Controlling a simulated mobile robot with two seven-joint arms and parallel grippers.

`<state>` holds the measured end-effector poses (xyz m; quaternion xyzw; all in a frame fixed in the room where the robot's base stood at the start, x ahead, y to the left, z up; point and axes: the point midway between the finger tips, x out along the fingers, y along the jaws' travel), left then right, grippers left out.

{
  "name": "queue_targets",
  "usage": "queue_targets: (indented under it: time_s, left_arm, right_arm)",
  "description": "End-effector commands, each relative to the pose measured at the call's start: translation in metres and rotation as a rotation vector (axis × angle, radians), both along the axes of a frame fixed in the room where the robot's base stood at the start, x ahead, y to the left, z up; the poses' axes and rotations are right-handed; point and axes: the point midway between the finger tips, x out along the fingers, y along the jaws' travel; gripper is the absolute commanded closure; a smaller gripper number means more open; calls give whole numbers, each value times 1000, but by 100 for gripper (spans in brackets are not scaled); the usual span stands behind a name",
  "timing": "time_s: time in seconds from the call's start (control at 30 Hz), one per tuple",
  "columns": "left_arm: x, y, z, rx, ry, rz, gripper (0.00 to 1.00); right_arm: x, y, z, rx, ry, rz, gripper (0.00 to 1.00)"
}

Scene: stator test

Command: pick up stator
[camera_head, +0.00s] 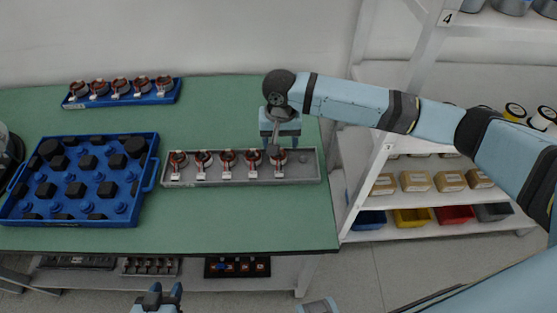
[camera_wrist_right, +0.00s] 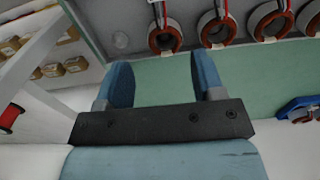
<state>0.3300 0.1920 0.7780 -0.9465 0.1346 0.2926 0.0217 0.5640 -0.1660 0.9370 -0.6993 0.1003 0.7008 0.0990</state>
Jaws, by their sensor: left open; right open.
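Several stators with red-brown windings stand in a row in a long grey tray (camera_head: 240,180) on the green table. The rightmost stator (camera_head: 278,158) is partly covered by my right gripper (camera_head: 277,148), which points down just above it. In the right wrist view, my right gripper (camera_wrist_right: 163,68) is open and empty, with that end stator (camera_wrist_right: 165,36) beyond the gap between its fingertips. I cannot tell the exact height between them. My left gripper (camera_head: 166,288) is open and empty at the bottom edge, in front of the table.
A blue tray (camera_head: 150,98) with more stators lies at the back left. A large blue crate (camera_head: 100,220) with black and blue parts fills the table's left side. A white shelf (camera_head: 430,212) with coloured bins stands at the right. The table's front right is clear.

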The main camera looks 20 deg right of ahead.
Motion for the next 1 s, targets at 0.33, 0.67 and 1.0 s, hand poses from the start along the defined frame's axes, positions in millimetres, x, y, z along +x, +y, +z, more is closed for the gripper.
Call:
queue_targets:
  time_s: [0.33,0.67,1.0]
  left_arm:
    - [1,0,-1,-2,0,1,57]
    - [1,-1,-2,-4,1,3,57]
    - [1,-1,-2,-5,0,3,57]
  right_arm:
    - [1,1,-36,1,-1,2,38]
    - [3,3,-79,1,-1,2,38]
    - [3,3,-82,1,-2,2,52]
